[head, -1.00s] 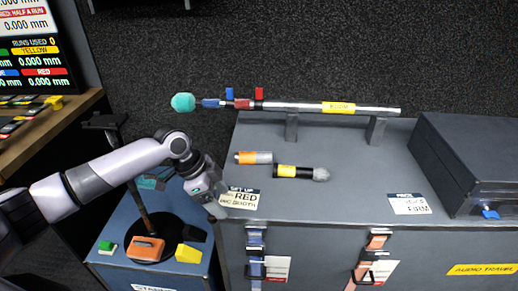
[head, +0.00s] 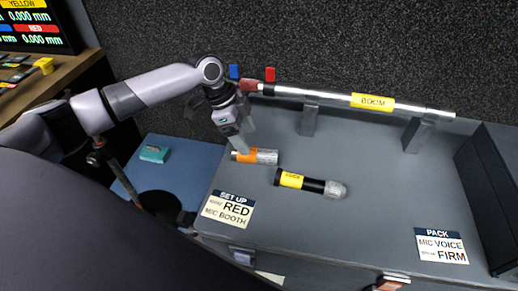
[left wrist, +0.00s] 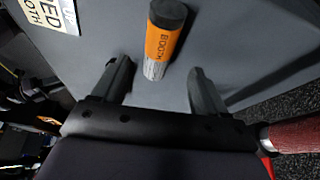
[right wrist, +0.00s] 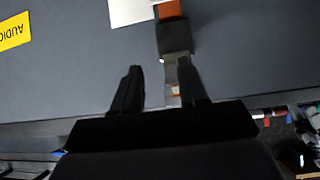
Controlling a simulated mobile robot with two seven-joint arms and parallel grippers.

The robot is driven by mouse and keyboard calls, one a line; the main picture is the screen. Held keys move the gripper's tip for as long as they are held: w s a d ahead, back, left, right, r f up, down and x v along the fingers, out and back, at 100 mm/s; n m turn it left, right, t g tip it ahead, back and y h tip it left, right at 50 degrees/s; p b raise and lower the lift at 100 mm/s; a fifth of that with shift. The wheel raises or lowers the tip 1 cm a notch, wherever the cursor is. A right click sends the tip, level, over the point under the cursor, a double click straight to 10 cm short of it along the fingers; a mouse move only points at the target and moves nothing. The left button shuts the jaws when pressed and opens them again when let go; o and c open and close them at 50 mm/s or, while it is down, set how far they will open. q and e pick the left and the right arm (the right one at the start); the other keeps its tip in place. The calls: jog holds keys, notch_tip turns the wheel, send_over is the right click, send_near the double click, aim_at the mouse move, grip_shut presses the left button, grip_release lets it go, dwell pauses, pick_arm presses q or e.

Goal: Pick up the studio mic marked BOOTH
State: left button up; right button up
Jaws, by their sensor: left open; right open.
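The orange-banded mic marked BOOTH (left wrist: 160,42) lies on the grey case top; its end points between my left fingers in the left wrist view. In the head view this mic (head: 250,156) has an orange band and a silver end. My left gripper (head: 240,145) is open over it, with a finger covering part of it. The left wrist view also shows this gripper (left wrist: 159,68), its fingers spread, one on each side of the mic's near end. My right gripper (right wrist: 160,68) is open and empty near the case's latched front.
A yellow-banded VOICE mic (head: 312,184) lies just right. A BOOM pole (head: 340,97) rests on supports behind. SET UP card (head: 227,208) and PACK card (head: 441,245) lie on the case top (head: 350,235). A dark box (head: 488,195) stands at right. A latch (right wrist: 174,38) is near my right gripper.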

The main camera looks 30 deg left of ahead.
aim_at(253, 150)
pick_arm(q)
jog(key=x, duration=0.6)
jog(key=shift+s+a+f, duration=0.1)
jog(key=shift+s, duration=0.05)
jog(key=c, duration=1.3)
grip_shut()
jog(key=shift+r, duration=0.2)
